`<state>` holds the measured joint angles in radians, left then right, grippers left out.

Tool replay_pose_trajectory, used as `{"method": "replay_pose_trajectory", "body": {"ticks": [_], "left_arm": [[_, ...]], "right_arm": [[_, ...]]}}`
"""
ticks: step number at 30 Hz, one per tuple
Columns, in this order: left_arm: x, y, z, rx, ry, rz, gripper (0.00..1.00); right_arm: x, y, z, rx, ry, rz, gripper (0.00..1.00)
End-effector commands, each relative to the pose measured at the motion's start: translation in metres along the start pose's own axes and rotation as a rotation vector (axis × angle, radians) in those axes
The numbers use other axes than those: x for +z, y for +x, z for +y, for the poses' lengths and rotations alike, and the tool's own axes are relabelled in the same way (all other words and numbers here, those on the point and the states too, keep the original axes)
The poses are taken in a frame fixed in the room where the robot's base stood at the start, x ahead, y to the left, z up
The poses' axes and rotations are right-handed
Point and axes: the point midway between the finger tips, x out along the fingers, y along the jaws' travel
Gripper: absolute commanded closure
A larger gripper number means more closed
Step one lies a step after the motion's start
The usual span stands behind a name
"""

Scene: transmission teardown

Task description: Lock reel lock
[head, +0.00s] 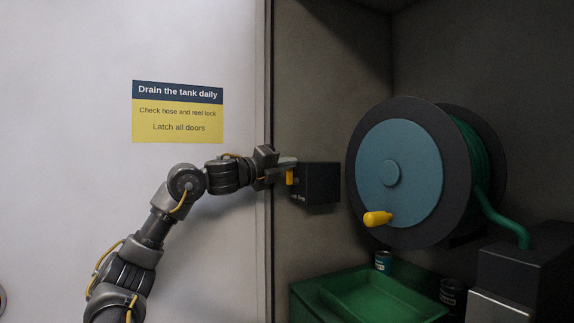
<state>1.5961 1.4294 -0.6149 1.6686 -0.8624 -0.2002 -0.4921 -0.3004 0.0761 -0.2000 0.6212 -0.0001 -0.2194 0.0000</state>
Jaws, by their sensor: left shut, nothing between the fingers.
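A hose reel (376,160) with a blue disc face, dark flanges and a yellow crank knob (377,218) stands in the recess at the right. A black box (318,183) sits left of the reel, with a small yellow lever (290,177) upright at its left side; this looks like the reel lock. My left gripper (287,164) is shut and empty, its fingers at the lever's upper end. I cannot tell whether they touch it. The fingers partly cover the box's near corner and the lever's top. My right gripper is out of view.
Green hose (504,222) runs from the reel toward a dark box (536,258) at the lower right. A green tray (372,300) and small cans (383,261) are below the reel. A pale panel with a sign (178,112) fills the left, its edge close to my wrist.

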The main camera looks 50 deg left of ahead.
Motion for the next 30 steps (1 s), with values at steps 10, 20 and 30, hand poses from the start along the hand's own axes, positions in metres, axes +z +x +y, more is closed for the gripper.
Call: {"method": "replay_pose_trajectory", "body": {"ticks": [10,20,30], "left_arm": [[-0.038,-0.014,-0.022,-0.008,0.002,0.007,1.00],[-0.035,-0.079,-0.029,-0.006,0.001,0.007,1.00],[-0.035,-0.098,-0.033,-0.006,-0.001,0.011,1.00]], "right_arm": [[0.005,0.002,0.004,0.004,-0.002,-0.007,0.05],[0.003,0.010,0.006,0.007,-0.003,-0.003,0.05],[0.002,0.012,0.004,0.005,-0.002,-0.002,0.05]]}}
